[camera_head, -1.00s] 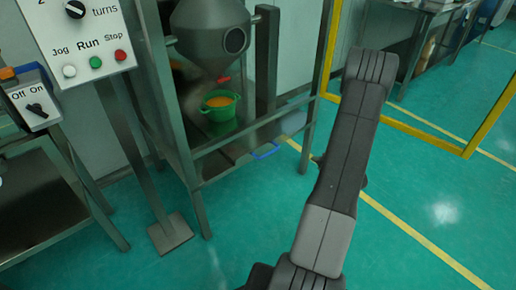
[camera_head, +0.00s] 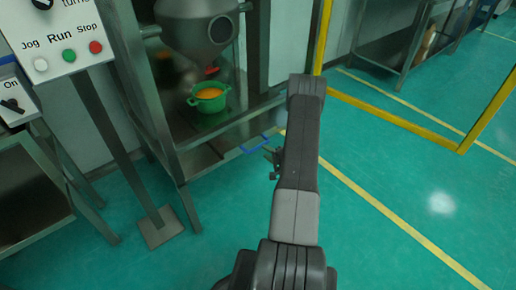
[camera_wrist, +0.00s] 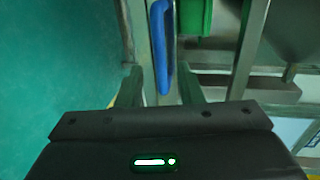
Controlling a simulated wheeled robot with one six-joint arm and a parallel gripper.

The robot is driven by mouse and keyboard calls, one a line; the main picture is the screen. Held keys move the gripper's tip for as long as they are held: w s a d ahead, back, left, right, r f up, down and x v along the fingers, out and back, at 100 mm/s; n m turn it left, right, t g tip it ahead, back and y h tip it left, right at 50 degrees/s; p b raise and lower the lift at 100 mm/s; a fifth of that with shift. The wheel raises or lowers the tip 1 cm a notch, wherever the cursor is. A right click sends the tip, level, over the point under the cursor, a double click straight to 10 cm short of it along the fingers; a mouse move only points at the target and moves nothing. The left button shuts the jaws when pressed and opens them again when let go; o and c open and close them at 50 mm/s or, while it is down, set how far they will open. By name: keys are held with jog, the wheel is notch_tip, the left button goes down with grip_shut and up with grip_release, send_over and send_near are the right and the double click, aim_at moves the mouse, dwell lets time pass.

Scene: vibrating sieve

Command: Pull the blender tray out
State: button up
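The blender tray (camera_head: 228,143) is a dark metal plate low in the blender's steel frame, with a blue handle (camera_head: 255,144) at its front edge. A green pot (camera_head: 209,104) with orange contents stands above it, under the cone outlet. My gripper (camera_head: 272,160) is close to the handle's right end, partly hidden by my arm. In the wrist view my gripper (camera_wrist: 162,88) is open, its fingers apart on either side of the near end of the blue handle (camera_wrist: 161,45). I cannot tell whether either finger touches it.
The blender's frame legs (camera_head: 186,205) stand left of my gripper. A control panel (camera_head: 55,45) on a post is further left. A yellow frame (camera_head: 395,122) stands at the right. The green floor in front is clear.

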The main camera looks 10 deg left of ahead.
aim_at(258, 146)
jog(key=x, duration=0.6)
jog(key=shift+w+a+b, duration=0.2)
jog(key=shift+a+b, duration=0.1)
jog(key=shift+b, duration=0.05)
grip_shut()
